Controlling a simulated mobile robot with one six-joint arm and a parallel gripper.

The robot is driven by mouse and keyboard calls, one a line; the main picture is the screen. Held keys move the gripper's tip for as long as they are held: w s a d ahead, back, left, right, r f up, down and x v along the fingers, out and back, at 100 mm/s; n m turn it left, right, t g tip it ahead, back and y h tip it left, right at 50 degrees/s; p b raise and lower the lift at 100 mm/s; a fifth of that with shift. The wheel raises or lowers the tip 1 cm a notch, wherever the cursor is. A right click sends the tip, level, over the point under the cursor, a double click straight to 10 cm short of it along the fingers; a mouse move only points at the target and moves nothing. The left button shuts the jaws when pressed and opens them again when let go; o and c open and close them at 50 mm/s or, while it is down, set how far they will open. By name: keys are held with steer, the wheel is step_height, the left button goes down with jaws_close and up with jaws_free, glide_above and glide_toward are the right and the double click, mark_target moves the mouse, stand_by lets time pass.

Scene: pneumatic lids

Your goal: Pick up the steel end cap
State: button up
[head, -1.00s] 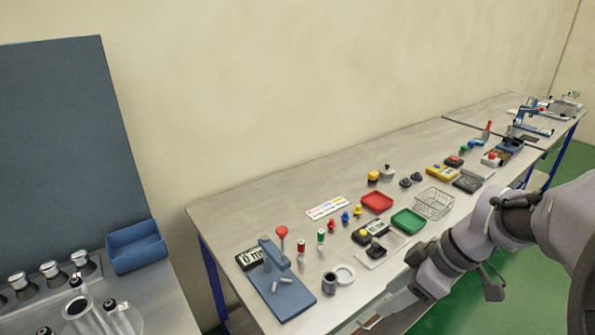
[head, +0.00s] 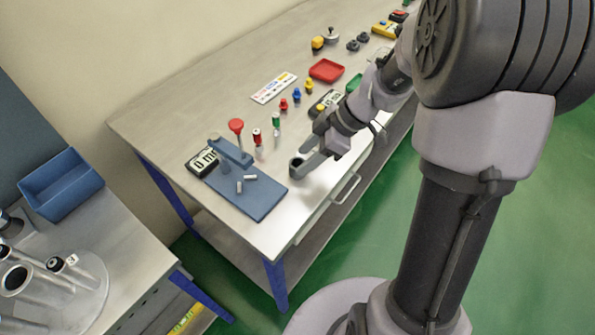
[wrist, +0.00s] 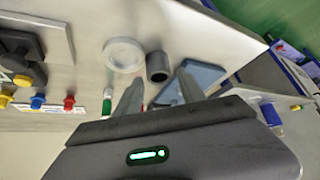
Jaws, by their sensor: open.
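A short dark grey hollow cylinder, which I take to be the steel end cap, stands upright near the front edge of the bench. It shows in the head view (head: 297,163) and, open end visible, in the wrist view (wrist: 158,68). My gripper (head: 304,158) is open and low over the bench beside it. In the wrist view my gripper (wrist: 159,76) has its two fingertips apart, with the cylinder lying just beyond the gap between them. I cannot tell whether a finger touches it. A pale round dish (wrist: 123,55) lies close beside the cylinder; in the head view the gripper hides it.
A blue plate with a stand (head: 262,195) and two small pale pins is left of the cylinder. Red-topped (head: 257,137) and green-topped (head: 276,121) pieces stand behind. A red tray (head: 326,70) is farther back. A drawer handle (head: 346,188) juts from the bench front.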

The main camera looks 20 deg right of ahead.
mark_target(297, 162)
steer(key=b+x, duration=0.1)
steer(key=x, duration=0.3)
steer(key=shift+w+a, duration=0.1)
steer(key=shift+w, duration=0.05)
steer(key=shift+r, duration=0.15)
steer(key=shift+c, duration=1.1)
jaws_close()
steer(key=shift+r, duration=0.1)
